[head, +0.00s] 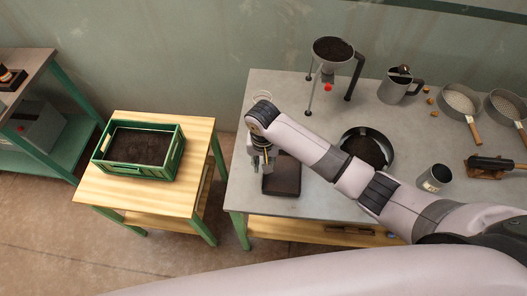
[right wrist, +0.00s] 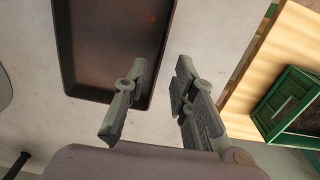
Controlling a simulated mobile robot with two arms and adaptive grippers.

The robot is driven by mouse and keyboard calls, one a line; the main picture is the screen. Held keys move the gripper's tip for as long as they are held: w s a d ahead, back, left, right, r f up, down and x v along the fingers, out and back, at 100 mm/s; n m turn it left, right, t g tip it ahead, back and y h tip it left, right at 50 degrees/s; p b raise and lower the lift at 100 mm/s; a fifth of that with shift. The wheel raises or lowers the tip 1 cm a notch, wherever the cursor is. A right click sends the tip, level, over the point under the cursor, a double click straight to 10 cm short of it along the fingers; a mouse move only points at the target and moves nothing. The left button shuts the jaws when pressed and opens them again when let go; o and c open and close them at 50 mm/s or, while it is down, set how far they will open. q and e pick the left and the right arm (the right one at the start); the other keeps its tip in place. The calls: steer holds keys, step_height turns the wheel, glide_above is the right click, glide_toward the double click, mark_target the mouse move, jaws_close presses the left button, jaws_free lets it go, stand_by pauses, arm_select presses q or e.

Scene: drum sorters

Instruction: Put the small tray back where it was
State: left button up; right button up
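The small tray (head: 287,176) is dark brown, shallow and rectangular. It appears to rest on the grey table near its left end, partly hidden by my right arm. In the right wrist view the tray (right wrist: 110,45) looks empty, with a raised rim. My right gripper (head: 262,164) points down at the tray's left side. In the right wrist view its fingers (right wrist: 160,70) are apart, one over the tray's inside and one outside its rim. I cannot tell whether either finger touches the rim. My left gripper is not in view.
The grey table (head: 235,205) also bears a round dark pan (head: 387,141) of soil, a funnel on a stand (head: 331,50), a jug (head: 396,88), a cup (head: 434,179) and sieves (head: 459,101). Left of it, across a gap, a wooden table (head: 193,135) bears a green crate (head: 172,160) of soil.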

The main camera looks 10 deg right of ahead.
step_height(320, 180, up, 8)
steer(key=shift+r+b, duration=0.25)
steer(key=shift+b, duration=0.1)
stand_by(0.4)
